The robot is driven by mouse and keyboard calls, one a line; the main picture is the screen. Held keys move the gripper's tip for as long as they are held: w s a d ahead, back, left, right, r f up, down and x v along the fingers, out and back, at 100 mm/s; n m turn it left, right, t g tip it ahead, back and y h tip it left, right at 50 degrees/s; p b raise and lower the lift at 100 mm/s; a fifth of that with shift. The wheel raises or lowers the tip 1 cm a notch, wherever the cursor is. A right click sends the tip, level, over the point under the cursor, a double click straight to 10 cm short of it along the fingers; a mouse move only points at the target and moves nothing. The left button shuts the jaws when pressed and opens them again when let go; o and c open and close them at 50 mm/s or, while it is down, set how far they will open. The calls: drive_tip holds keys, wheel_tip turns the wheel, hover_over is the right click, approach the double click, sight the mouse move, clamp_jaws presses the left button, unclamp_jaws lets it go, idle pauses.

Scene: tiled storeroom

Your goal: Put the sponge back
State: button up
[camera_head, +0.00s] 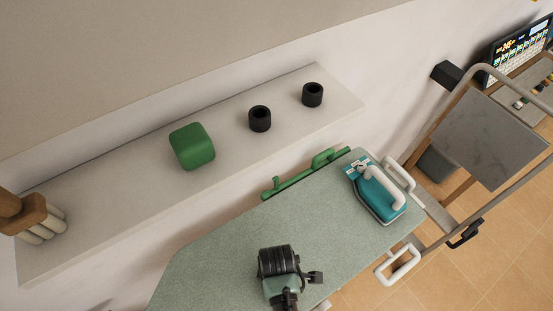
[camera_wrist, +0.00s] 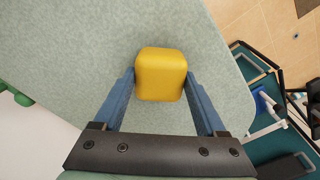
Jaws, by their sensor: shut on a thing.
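The sponge appears to be the yellow rounded block (camera_wrist: 161,75) in the wrist view. My gripper (camera_wrist: 160,84) has its two blue fingers on either side of it and is shut on it. The block is over the pale green board (camera_wrist: 75,60); I cannot tell whether it touches the surface. In the head view my arm's dark end is over the lower part of the board (camera_head: 225,250), and the yellow block is hidden there. A white wall shelf (camera_head: 100,200) runs behind the board and carries a green rounded block (camera_head: 192,146).
Two black cups (camera_head: 260,119) (camera_head: 312,95) stand on the shelf, and a brown and cream item (camera_head: 35,220) is at its left end. A teal iron (camera_head: 380,194) rests at the board's right end. A cart (camera_head: 488,140) stands at right. Bare shelf lies between items.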

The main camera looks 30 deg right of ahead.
drive_tip(key=o, duration=1.1)
drive_tip(key=shift+f, duration=0.1)
drive_tip(key=shift+o, duration=0.2)
wheel_tip(320, 180, up, 12)
